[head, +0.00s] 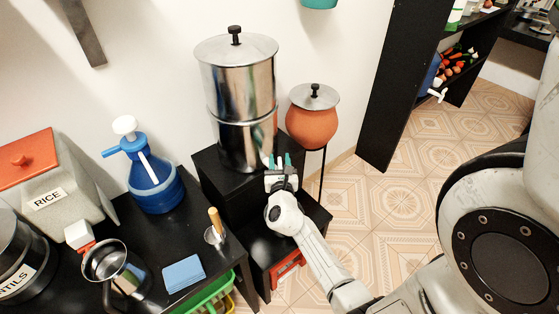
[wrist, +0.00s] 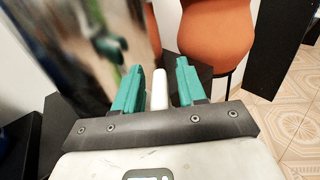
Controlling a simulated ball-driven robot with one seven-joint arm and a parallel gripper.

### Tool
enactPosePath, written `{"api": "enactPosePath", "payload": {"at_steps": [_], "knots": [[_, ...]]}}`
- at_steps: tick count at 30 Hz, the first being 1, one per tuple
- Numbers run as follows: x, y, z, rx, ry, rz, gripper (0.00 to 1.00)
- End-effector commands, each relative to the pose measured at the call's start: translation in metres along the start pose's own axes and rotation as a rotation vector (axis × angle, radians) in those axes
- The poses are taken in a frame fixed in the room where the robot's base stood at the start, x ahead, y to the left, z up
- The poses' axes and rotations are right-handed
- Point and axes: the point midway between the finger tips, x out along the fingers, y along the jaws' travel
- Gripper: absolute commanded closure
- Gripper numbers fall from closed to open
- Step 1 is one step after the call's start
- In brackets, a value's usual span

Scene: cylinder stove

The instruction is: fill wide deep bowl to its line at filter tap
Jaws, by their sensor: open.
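The filter is a tall shiny steel cylinder (head: 236,85) with a black-knobbed lid, on a black stand (head: 222,180) in the head view. My gripper (head: 280,162) is in front of its lower right side. In the wrist view my gripper (wrist: 157,85) has its teal fingers apart. A white upright piece (wrist: 160,92) shows between them; I cannot tell whether it is the tap or whether the fingers touch it. The blurred steel side (wrist: 75,45) fills the upper left there. In the head view the tap is not clearly visible. I see no wide deep bowl for certain.
An orange clay pot (head: 311,126) on a thin stand is close right of the filter. A blue jug (head: 152,180), rice bin (head: 55,180), metal pitcher (head: 104,262) and blue cloth (head: 184,273) are on the left counter. Tiled floor (head: 400,210) is open at right.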

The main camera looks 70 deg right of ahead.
Motion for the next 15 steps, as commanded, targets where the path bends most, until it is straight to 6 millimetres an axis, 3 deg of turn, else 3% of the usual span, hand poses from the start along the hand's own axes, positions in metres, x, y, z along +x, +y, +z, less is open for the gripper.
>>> {"api": "enactPosePath", "payload": {"at_steps": [10, 15], "knots": [[0.0045, -0.0002, 0.0004, 0.002, 0.000, 0.000, 0.60], [0.0043, -0.0001, 0.0003, 0.002, 0.000, 0.000, 0.75]]}}
